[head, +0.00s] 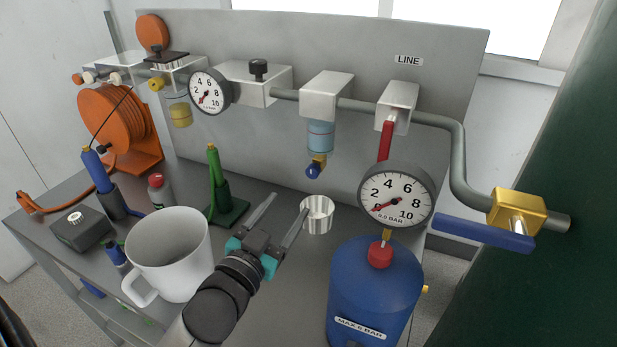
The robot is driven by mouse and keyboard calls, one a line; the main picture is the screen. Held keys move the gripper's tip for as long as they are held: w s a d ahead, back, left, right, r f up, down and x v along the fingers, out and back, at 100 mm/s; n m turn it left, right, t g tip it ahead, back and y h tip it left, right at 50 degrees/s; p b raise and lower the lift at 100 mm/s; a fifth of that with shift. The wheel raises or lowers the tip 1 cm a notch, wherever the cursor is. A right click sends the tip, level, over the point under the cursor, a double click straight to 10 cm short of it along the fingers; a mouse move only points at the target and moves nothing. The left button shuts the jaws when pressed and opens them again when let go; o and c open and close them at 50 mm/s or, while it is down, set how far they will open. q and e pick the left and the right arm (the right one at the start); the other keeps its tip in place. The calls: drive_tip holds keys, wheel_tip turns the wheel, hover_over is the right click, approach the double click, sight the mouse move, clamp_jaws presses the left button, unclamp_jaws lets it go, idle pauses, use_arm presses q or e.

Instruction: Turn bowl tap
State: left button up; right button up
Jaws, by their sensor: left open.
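The bowl tap (315,168) is a small blue tap with a brass fitting. It hangs under a clear bowl (320,136) with bluish liquid, below a light grey housing (326,96) on the back panel. A small metal cup (318,220) is below the tap. My left gripper (288,204) has two grey fingers spread apart with nothing between them. It is below and left of the tap, apart from it in the picture. Its right fingertip overlaps the cup's left edge; I cannot tell whether they touch. My right gripper is not in view.
A white mug (168,255) and a green stand (222,192) are left of my gripper. A blue tank (372,293) with a gauge (397,197) above it is at the right. A blue lever (484,232) on a brass valve juts out far right.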

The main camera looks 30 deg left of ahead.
sight(311, 174)
use_arm(q)
drive_tip(key=w, duration=0.9)
drive_tip(key=shift+w+a+b, duration=0.25)
drive_tip(key=shift+w+b, duration=0.05)
drive_tip(key=shift+b, duration=0.05)
drive_tip(key=shift+w, duration=0.65)
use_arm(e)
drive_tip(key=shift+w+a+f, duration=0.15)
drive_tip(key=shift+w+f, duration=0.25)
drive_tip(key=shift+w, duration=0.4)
use_arm(q)
clamp_jaws()
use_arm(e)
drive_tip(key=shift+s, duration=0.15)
